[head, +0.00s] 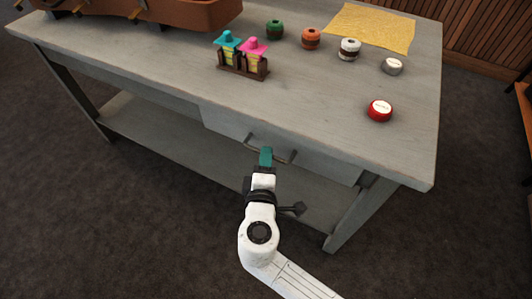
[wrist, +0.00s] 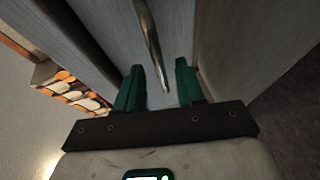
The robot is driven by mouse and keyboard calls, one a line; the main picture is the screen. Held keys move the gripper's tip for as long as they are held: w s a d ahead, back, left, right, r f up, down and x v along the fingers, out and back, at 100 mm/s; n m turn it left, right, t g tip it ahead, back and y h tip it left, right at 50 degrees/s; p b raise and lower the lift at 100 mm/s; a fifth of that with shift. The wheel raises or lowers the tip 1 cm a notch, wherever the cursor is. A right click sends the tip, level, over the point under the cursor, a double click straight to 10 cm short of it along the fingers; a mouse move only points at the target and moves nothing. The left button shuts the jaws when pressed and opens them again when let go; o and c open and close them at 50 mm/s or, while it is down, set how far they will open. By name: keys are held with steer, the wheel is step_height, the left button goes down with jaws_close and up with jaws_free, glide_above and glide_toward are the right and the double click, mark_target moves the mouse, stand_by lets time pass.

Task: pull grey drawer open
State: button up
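The grey drawer (head: 315,158) is set under the top of the grey table and looks shut, its front about level with the table's side. Its dark metal bar handle (head: 270,150) runs along the front. The fingers are apart. Whether they touch the handle I cannot tell.
On the grey table (head: 320,100) stand a small rack with teal and pink items (head: 243,58), several small round containers, a red tin (head: 379,110) and a yellow cloth (head: 370,27). A lower shelf (head: 160,130) lies beneath. The dark floor in front is clear.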

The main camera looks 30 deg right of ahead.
steer(key=shift+x, duration=1.55)
jaws_close()
